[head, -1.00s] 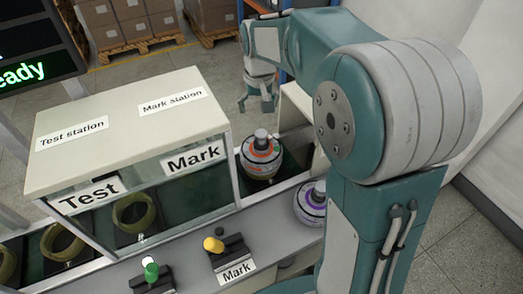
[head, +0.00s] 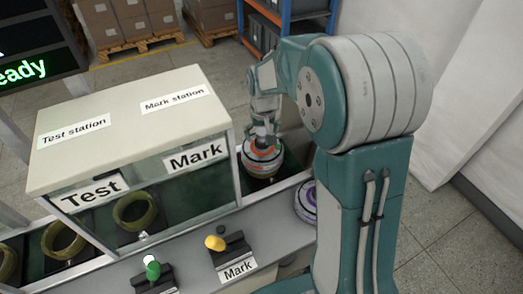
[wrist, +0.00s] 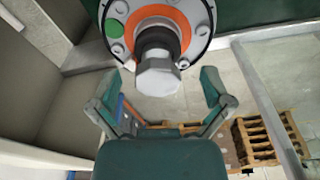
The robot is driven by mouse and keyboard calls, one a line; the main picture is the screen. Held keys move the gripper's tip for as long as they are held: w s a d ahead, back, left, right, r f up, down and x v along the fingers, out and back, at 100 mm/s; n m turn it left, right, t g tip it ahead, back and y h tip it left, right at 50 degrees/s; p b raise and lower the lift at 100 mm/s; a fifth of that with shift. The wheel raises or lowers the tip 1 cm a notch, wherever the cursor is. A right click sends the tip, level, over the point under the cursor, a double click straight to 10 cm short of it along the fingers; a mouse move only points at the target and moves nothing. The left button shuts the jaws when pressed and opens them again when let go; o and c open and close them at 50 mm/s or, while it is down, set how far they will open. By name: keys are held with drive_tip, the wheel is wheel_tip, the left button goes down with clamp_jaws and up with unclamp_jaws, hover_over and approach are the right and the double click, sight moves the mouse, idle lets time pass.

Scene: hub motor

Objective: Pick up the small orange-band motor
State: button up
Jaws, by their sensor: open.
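The orange-band motor (head: 262,158) stands upright on the green belt at the right end of the station, its shaft pointing up. In the wrist view the motor (wrist: 118,30) fills the top, with an orange ring, a green dot and a bolt-like shaft end (wrist: 158,78). My gripper (head: 264,132) is over the motor's top in the head view. In the wrist view my gripper (wrist: 160,95) is open, with one finger on each side of the shaft end and a gap on both sides. A purple-band motor (head: 306,202) is partly hidden behind my arm.
The station housing (head: 125,120) with Test and Mark labels stands just left of the motor. Pallets with boxes (head: 130,22) and a shelf (head: 290,15) are behind.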

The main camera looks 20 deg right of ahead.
drive_tip(key=shift+d, duration=0.1)
clamp_jaws()
